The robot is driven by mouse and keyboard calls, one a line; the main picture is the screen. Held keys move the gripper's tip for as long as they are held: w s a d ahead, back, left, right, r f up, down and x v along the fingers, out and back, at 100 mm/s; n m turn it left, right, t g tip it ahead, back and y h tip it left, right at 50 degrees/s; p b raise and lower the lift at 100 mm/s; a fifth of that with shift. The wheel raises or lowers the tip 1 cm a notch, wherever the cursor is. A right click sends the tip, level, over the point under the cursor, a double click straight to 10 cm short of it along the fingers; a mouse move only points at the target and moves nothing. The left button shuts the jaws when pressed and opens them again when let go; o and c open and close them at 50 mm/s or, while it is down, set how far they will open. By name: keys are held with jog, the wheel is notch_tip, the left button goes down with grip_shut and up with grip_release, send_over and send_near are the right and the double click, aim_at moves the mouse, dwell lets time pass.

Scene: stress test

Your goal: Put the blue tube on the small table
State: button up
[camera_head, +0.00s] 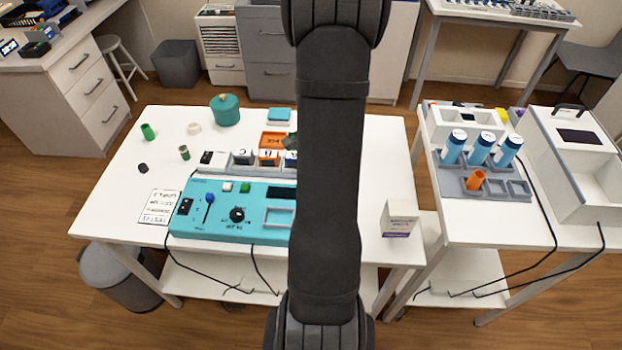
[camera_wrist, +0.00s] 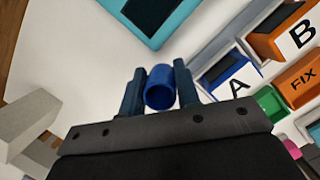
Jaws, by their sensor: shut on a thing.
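My gripper (camera_wrist: 159,80) shows in the wrist view, its two dark fingers shut on a short, hollow blue tube (camera_wrist: 158,97). The tube's open end faces the camera. Below the tube is a white surface, with labelled compartments close on the right; I cannot tell the height. In the head view my arm hides the gripper and held tube. A white table (camera_head: 385,150) stands in the middle, and a narrower white table (camera_head: 455,222) stands to its right. I cannot tell which one is the small table.
A teal control box (camera_head: 255,228) lies on the middle table, with labelled bins (camera_head: 240,157) behind it and a white carton (camera_head: 400,217) at front right. The right table holds a rack (camera_head: 500,190) with blue capped tubes (camera_head: 481,150) and an orange cup (camera_head: 475,180), beside a white machine (camera_head: 580,165).

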jog(key=shift+f, duration=1.75)
jog(key=shift+f, duration=0.1)
jog(key=o, duration=0.8)
jog(key=shift+f, duration=0.1)
jog(key=shift+c, duration=0.2)
jog(key=v, duration=1.1)
jog(key=o, duration=0.3)
jog(key=shift+d+r, duration=0.2)
jog(key=shift+r, duration=0.45)
